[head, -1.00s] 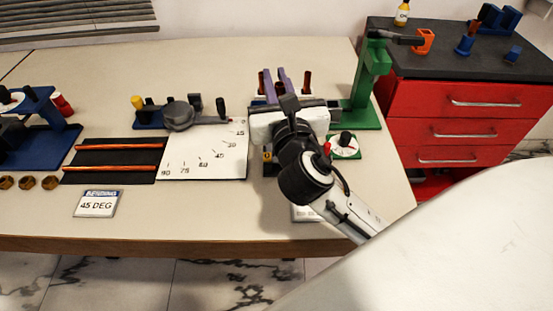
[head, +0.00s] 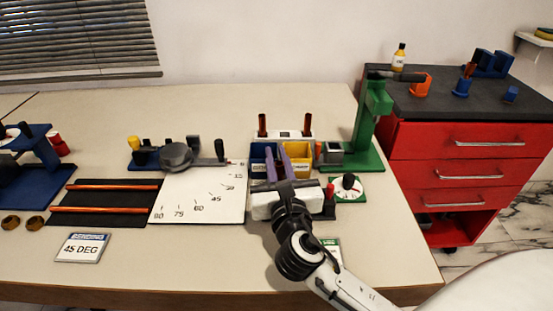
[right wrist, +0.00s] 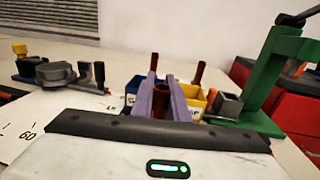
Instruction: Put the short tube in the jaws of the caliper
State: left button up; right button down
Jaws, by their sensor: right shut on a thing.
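My right gripper (head: 276,158) is shut on a short dark red-brown tube. In the right wrist view the tube (right wrist: 160,104) stands upright between the two purple fingers (right wrist: 161,85). The gripper is above the blue and yellow bins, in front of the white rack. To the right is a green stand (head: 376,105) with a tall post and dark top arm. A grey block (head: 332,152) and a small orange-red piece sit on its base. I cannot make out for certain which part is the caliper's jaws. My left gripper is not in view.
The white rack (head: 284,135) holds two upright red-brown tubes. The blue bin (head: 258,155) and yellow bin (head: 299,155) stand before it. A dial on a green plate (head: 349,195) lies right of the gripper. A white angle board (head: 200,195) lies left. The back table is clear.

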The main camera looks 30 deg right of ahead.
jog(key=shift+f, duration=0.1)
jog(key=c, duration=2.2)
grip_release()
jog(key=shift+f, duration=0.1)
jog(key=o, duration=0.5)
jog(key=shift+c, duration=0.2)
jog(key=shift+s+r, duration=0.15)
jog(key=shift+r, duration=0.05)
jog(key=v, duration=1.1)
jog(key=shift+s+a, duration=0.15)
jog(key=shift+s, duration=0.2)
